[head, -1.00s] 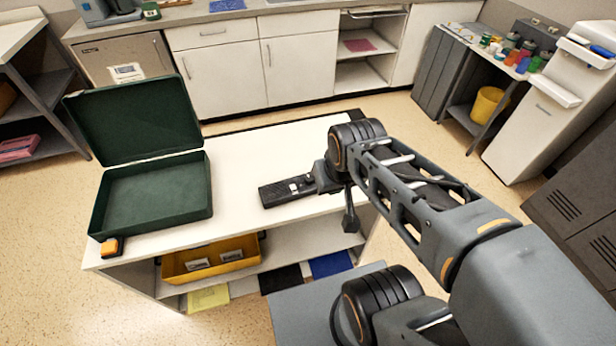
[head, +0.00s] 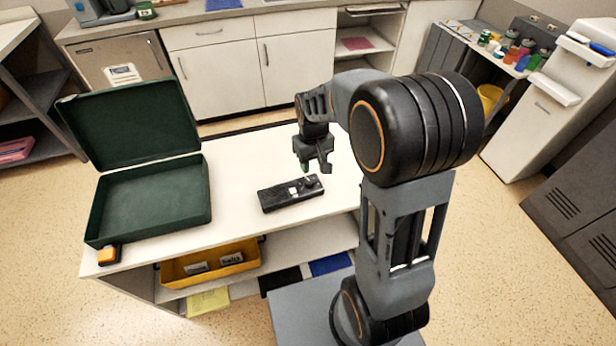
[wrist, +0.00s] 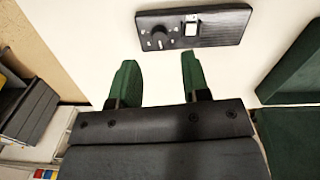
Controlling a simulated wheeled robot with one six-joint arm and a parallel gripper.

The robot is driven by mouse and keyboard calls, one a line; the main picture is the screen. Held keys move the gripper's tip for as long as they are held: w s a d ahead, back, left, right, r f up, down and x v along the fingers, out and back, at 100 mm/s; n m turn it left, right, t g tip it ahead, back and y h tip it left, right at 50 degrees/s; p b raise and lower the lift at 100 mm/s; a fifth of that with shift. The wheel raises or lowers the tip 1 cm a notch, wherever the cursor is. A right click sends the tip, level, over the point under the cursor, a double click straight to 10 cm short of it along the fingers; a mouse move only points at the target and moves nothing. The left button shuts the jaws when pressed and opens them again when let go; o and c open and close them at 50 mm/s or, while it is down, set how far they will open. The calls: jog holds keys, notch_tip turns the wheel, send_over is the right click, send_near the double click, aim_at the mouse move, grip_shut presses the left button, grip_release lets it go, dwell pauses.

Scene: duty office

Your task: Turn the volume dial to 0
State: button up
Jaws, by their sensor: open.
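The volume dial is a round black knob (wrist: 158,32) near one end of a black control panel (wrist: 225,27), which also carries a white switch (wrist: 191,26). Small white marks surround the knob; I cannot read them or the setting. In the head view the panel (head: 283,197) lies on the white tabletop, with the dial (head: 311,181) at its right end. My gripper (head: 316,166) hangs above and behind that end, apart from it. Its green-padded fingers (wrist: 158,77) are open and empty in the wrist view, with the panel beyond their tips.
An open dark green case (head: 150,205) stands on the table's left, with a small orange-and-black object (head: 109,254) at its front corner. A yellow bin (head: 212,265) sits on the shelf below. The tabletop around the panel (head: 240,165) is clear.

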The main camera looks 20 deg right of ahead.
aim_at(309, 181)
jog(key=w+n, duration=0.1)
jog(key=w, duration=0.3)
notch_tip(309, 181, down, 13)
jog(key=shift+s+r, duration=0.1)
dwell(0.3)
jog(key=shift+c, duration=0.3)
jog(key=c, duration=0.6)
jog(key=shift+n, duration=0.3)
